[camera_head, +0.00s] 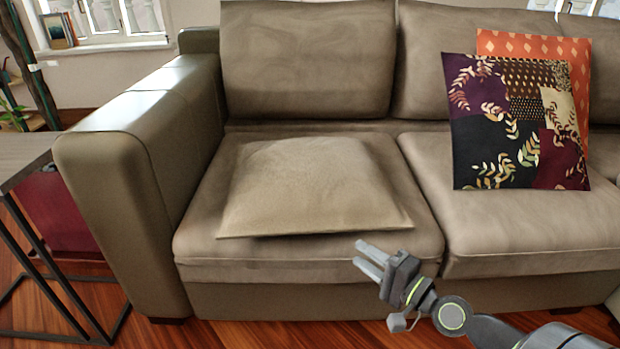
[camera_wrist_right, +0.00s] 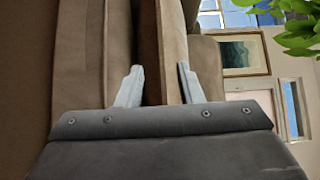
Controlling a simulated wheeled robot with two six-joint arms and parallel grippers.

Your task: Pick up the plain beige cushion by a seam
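The plain beige cushion (camera_head: 310,185) lies flat on the left seat of the sofa, its front seam along the seat's front edge. My right gripper (camera_head: 366,257) is in front of that seat, below and left of the cushion's front right corner. Its two fingers are apart, and I see nothing held. In the right wrist view, which is turned sideways, the open fingers (camera_wrist_right: 160,84) frame a beige edge (camera_wrist_right: 165,50) that looks like the cushion. I cannot tell whether it reaches between the fingertips. My left gripper is not in view.
The sofa's armrest (camera_head: 140,150) stands left of the cushion, and a backrest (camera_head: 308,60) behind it. A patterned cushion (camera_head: 515,125) and an orange cushion (camera_head: 540,45) lean at the right. A side table (camera_head: 25,160) stands at far left.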

